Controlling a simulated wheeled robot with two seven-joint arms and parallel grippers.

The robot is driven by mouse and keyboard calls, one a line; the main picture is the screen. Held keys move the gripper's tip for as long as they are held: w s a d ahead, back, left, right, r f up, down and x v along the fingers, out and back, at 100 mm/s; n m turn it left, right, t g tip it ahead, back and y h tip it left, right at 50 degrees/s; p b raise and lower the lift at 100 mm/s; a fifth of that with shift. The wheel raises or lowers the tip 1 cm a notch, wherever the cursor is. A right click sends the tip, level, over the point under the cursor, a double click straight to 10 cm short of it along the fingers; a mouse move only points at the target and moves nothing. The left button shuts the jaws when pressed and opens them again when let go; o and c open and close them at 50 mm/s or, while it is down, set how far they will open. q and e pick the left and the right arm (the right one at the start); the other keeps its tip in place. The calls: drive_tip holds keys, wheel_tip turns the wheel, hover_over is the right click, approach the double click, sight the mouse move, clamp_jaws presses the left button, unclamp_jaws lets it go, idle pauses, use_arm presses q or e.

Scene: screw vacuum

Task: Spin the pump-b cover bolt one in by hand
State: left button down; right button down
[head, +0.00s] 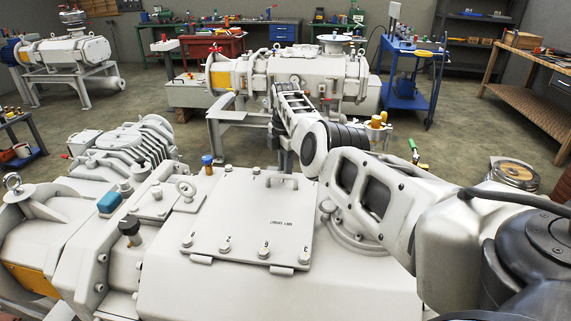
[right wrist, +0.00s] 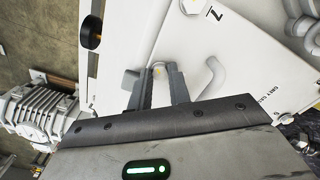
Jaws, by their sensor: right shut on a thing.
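The pale grey pump body fills the front of the head view, with a flat cover plate (head: 250,222) on top. Several bolts line the plate's near edge, and a bar handle (head: 282,178) stands at its far edge. In the right wrist view, my right gripper (right wrist: 160,78) has its two dark fingers close together, shut on a small bolt (right wrist: 158,69) of which only a pale, yellowish end shows. A curved handle (right wrist: 214,78) is just right of the fingers. How far the bolt is seated is hidden. In the head view my right arm hides its fingertips. My left gripper is out of view.
Another pump (head: 300,75) stands behind. A blue cart (head: 405,75) and a wooden bench (head: 535,85) are farther right. Open floor lies between.

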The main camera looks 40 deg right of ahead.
drive_tip(key=m+p, duration=0.1)
drive_tip(key=m, duration=0.4)
drive_tip(key=shift+m, duration=0.4)
drive_tip(key=m, duration=0.5)
drive_tip(key=shift+p, duration=0.3)
drive_tip(key=m, duration=0.6)
drive_tip(key=shift+r+m, duration=0.1)
drive_tip(key=shift+m, duration=0.3)
drive_tip(key=m, duration=1.1)
drive_tip(key=shift+m, duration=0.4)
drive_tip(key=m, duration=0.7)
drive_tip(key=shift+w, duration=0.1)
drive_tip(key=m, duration=0.4)
drive_tip(key=shift+m+b, duration=0.3)
drive_tip(key=shift+m, duration=0.1)
drive_tip(key=m, duration=0.4)
drive_tip(key=shift+m, duration=0.3)
